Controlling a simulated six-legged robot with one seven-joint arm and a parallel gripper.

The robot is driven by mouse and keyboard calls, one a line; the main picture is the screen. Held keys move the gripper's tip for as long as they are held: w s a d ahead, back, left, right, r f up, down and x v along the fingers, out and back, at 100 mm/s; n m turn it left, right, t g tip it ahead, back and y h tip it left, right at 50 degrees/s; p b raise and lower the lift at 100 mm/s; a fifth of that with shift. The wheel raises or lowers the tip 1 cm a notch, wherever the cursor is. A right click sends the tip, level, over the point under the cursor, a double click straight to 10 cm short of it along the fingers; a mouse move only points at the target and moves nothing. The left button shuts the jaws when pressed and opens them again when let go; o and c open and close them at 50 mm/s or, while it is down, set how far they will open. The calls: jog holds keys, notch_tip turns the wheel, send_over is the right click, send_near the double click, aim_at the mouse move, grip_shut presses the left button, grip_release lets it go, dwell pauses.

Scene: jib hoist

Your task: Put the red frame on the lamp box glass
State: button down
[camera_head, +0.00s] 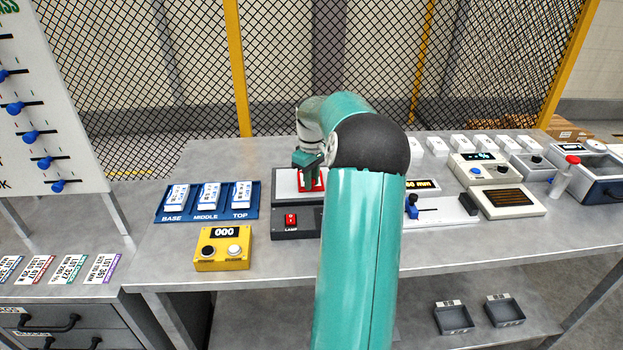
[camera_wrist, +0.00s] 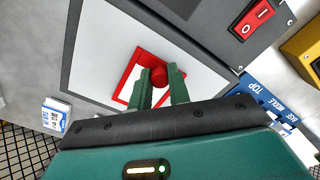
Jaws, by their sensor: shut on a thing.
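The red frame (camera_wrist: 135,72) has a red knob between the two green fingers of my gripper (camera_wrist: 162,88) in the wrist view. My gripper is shut on it. The frame is over the white glass of the lamp box (camera_wrist: 98,55); I cannot tell if it rests flat or hovers slightly. In the head view the red frame (camera_head: 318,182) is partly hidden by my gripper (camera_head: 308,168). The lamp box (camera_head: 285,220) has a dark front with a red switch (camera_head: 291,219) and the word LAMP. My arm hides its right part.
A blue tray (camera_head: 192,214) with white blocks marked BASE, MIDDLE and TOP stands left of the lamp box. A yellow counter box (camera_head: 222,248) is in front of it. A slide device (camera_head: 450,212) and other instruments stand to the right. A mesh fence (camera_head: 290,65) runs behind.

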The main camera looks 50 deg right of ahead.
jog(key=c, duration=1.3)
grip_release()
notch_tip(320, 180, up, 12)
jog(key=w+a+r+n+t+h, duration=0.1)
jog(key=a+r, duration=0.2)
jog(key=a, duration=1)
jog(key=w+a+r+t+h, duration=0.1)
jog(key=w+a+r, duration=0.15)
jog(key=a, duration=1.15)
jog(key=s+a+f+t, duration=0.1)
jog(key=s+a+f, duration=0.1)
jog(key=s+a, duration=0.3)
jog(key=s+a+f+t+y, duration=0.1)
jog(key=s+a+f, duration=0.1)
jog(key=s+a, duration=0.3)
jog(key=s+a+f+t+y, duration=0.1)
jog(key=s+a, duration=0.5)
jog(key=a, duration=0.4)
jog(key=shift+a+f+t, duration=0.3)
jog(key=shift+a+f, duration=0.1)
